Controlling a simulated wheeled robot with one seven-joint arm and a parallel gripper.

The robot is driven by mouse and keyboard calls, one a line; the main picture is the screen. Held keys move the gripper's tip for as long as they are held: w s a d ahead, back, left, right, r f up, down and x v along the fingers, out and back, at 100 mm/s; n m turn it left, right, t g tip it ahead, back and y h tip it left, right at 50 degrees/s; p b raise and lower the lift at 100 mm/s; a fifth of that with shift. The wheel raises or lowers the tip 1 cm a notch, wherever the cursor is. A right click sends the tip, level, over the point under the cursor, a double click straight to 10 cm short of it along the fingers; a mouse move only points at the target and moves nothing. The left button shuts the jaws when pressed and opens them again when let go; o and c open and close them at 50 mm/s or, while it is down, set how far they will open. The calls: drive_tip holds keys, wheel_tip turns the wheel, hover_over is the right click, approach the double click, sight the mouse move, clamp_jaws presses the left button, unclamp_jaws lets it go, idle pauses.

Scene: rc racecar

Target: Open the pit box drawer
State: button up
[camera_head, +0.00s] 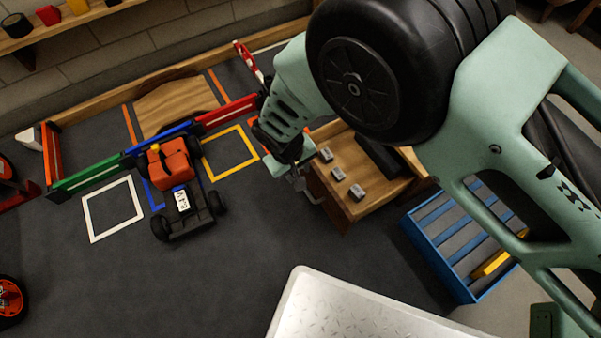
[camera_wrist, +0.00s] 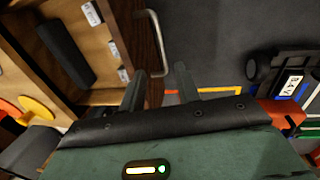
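The wooden pit box (camera_head: 345,217) stands right of centre in the head view, with small grey blocks and a black piece on it. Its front carries a U-shaped metal handle (camera_head: 308,190). My gripper (camera_head: 285,170) is at that front, beside the handle, and partly hidden by its own wrist. In the wrist view, my gripper (camera_wrist: 160,80) is open, with two dark fingers apart. The handle (camera_wrist: 158,42) shows there with its near bend in the gap between the fingertips. Contact with the handle is not visible. The drawer front looks close to the box; any small gap is hidden.
An orange and black racecar (camera_head: 180,195) stands left of the box. A blue slatted crate (camera_head: 435,250) is to its right. A metal plate table (camera_head: 350,310) is at the front. Coloured low barriers (camera_head: 95,175) lie behind the car. Floor before the box is clear.

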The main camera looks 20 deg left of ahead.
wheel_tip(320, 180, up, 8)
drive_tip(key=s+p, duration=0.1)
drive_tip(key=p, duration=0.1)
drive_tip(key=shift+a, duration=0.45)
drive_tip(key=shift+s, duration=0.1)
drive_tip(key=s+d+r+m+g+y, duration=0.1)
drive_tip(key=d+r, duration=0.6)
drive_tip(key=r, duration=0.4)
drive_tip(key=d+r+m+g+y, duration=0.1)
drive_tip(key=d+r, duration=0.7)
drive_tip(key=r, duration=0.3)
drive_tip(key=s+d+r+m, duration=0.1)
drive_tip(key=s+d+r, duration=0.25)
drive_tip(key=d, duration=0.35)
drive_tip(key=s+d+r, duration=0.3)
drive_tip(key=s+d, duration=0.2)
drive_tip(key=d, duration=0.3)
wheel_tip(320, 180, up, 36)
drive_tip(key=p, duration=3.6)
drive_tip(key=shift+s, duration=0.3)
